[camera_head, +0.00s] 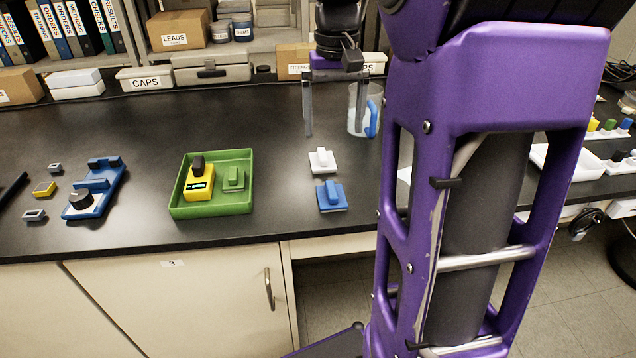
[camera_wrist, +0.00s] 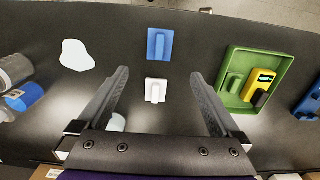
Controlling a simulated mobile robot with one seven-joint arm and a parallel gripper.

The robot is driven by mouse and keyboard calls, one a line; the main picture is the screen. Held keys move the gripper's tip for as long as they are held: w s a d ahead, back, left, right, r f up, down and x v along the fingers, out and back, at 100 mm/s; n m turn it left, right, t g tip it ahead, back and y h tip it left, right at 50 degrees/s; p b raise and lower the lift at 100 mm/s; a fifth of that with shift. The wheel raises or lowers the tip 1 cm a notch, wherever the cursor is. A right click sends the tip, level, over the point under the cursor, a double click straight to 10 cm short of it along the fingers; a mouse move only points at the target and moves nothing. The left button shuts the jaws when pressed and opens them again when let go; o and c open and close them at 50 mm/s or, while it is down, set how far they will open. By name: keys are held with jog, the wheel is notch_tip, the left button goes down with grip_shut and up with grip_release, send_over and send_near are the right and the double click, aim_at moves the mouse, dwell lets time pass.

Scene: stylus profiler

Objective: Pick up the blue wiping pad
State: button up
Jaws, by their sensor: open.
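The blue wiping pad (camera_head: 331,196) lies on the black bench near its front edge, just in front of a similar white pad (camera_head: 321,160). In the wrist view the blue pad (camera_wrist: 160,44) lies beyond the white pad (camera_wrist: 156,90), and both are between the lines of the fingers. My gripper (camera_head: 335,132) is above the bench, behind the white pad in the head view. In the wrist view my gripper (camera_wrist: 160,82) has its two fingers wide apart with nothing between them. It touches neither pad.
A green tray (camera_head: 212,212) holding a yellow device (camera_head: 198,182) and a green pad stands left of the pads. A white patch (camera_wrist: 77,55) lies beside the pads. Blue fixture (camera_head: 94,190) at left.

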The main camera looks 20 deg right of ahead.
aim_at(332, 188)
notch_tip(332, 188, down, 17)
jog(key=b, duration=0.3)
jog(key=shift+r, duration=0.15)
jog(key=c, duration=1.3)
notch_tip(332, 188, up, 10)
jog(key=shift+r+p, duration=0.1)
jog(key=shift+p, duration=0.75)
jog(key=o, duration=0.8)
grip_shut()
jog(key=shift+w+d, duration=0.1)
jog(key=shift+d, duration=0.1)
